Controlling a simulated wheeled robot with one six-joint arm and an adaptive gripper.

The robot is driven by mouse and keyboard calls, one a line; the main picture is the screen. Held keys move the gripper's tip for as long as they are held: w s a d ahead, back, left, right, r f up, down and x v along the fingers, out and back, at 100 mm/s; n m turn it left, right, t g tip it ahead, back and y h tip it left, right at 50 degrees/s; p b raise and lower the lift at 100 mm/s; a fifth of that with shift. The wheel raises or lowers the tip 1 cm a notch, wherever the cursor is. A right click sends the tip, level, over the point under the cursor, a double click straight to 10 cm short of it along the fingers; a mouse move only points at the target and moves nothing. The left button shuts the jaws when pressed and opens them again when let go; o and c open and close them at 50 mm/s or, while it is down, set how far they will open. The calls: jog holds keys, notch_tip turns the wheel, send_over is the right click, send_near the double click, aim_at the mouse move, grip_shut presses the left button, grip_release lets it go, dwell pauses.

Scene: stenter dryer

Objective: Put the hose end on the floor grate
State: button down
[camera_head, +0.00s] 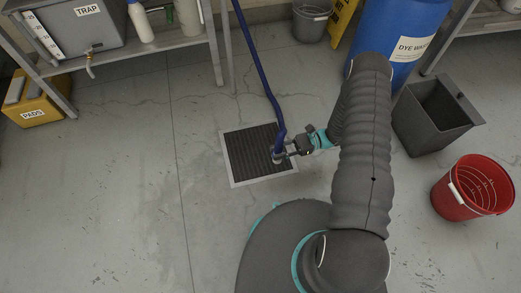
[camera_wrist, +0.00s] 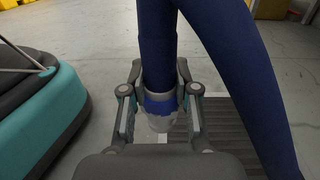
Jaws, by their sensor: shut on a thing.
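The blue hose (camera_head: 263,75) comes down from the top of the head view to my gripper (camera_head: 280,155). My gripper is shut on the hose near its end. The hose end shows in the wrist view as a pale grey fitting (camera_wrist: 160,112) between the two fingers (camera_wrist: 160,100), pointing down. The floor grate (camera_head: 248,160) is a dark slatted square in a light frame, set in the floor. In the head view the hose end appears over the grate's right part. The grate also shows in the wrist view (camera_wrist: 225,125), to the right. I cannot tell whether the end touches it.
A grey bin (camera_head: 435,115) and a red bucket (camera_head: 470,190) stand at the right. A blue drum (camera_head: 400,30) is behind my arm. A rack with a grey trap tank (camera_head: 75,35) and a yellow pads box (camera_head: 32,105) is at the left. The floor left of the grate is clear.

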jog(key=w+d+f+m+t, duration=0.1)
jog(key=w+d+m+t, duration=0.2)
jog(key=w+t, duration=0.25)
jog(key=w+d+m+t+h, duration=0.1)
jog(key=w+d+m+t, duration=0.1)
jog(key=w+m+t, duration=0.3)
jog(key=w+d+f+m+t, duration=0.1)
jog(key=w+d+t, duration=0.25)
jog(key=w, duration=0.35)
jog(key=shift+t, duration=0.3)
jog(key=shift+s+a+f, duration=0.15)
jog(key=shift+a+f, duration=1.7)
jog(key=shift+a, duration=0.15)
jog(key=shift+s+a+f, duration=0.15)
jog(key=shift+a+f, duration=1.7)
jog(key=shift+a, duration=0.15)
jog(key=shift+s+a+f, duration=0.15)
jog(key=shift+a+f, duration=1.7)
jog(key=shift+a, duration=0.15)
jog(key=shift+f+b, duration=0.2)
jog(key=shift+b, duration=0.25)
jog(key=c, duration=0.9)
grip_release()
jog(key=shift+r, duration=0.2)
